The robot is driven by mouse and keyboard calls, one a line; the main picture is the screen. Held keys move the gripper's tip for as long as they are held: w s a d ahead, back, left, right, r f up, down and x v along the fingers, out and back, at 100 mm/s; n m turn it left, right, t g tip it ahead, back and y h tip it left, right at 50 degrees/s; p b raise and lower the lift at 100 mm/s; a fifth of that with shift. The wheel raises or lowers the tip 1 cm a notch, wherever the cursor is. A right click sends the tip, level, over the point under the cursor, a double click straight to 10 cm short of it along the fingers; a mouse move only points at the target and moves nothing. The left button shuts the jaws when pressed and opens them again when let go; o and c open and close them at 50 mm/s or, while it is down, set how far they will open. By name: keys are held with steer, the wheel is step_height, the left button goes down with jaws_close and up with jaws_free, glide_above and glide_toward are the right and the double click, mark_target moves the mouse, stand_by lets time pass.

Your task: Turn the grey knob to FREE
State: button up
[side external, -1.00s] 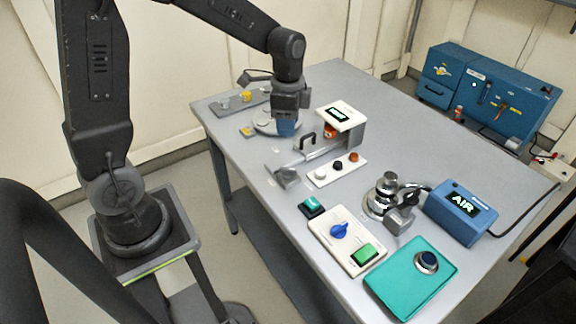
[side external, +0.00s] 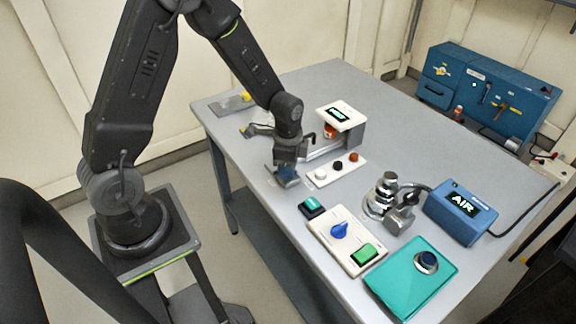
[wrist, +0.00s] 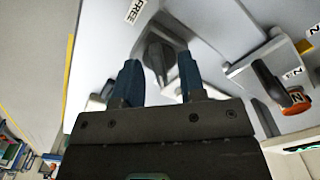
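The grey knob (wrist: 158,48) shows in the wrist view, dark, with a raised grip bar, on a pale plate. The FREE label (wrist: 141,11) is printed above and to the left of it. My gripper (wrist: 157,80) has its two blue fingertips apart, one on each side of the knob's near part as pictured. I cannot tell whether they touch it. In the side view my gripper (side external: 285,177) points down near the left edge of the table, over the near end of a grey rail, and hides the knob there.
In the side view, a white button strip (side external: 336,170) lies right of my gripper, with a display post (side external: 341,118) behind. A blue-knob panel (side external: 347,238) is nearer.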

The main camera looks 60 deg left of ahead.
jaws_close()
stand_by(0.3)
steer(key=shift+n, duration=0.3)
steer(key=n, duration=1.3)
steer(key=shift+n, duration=2.1)
jaws_free()
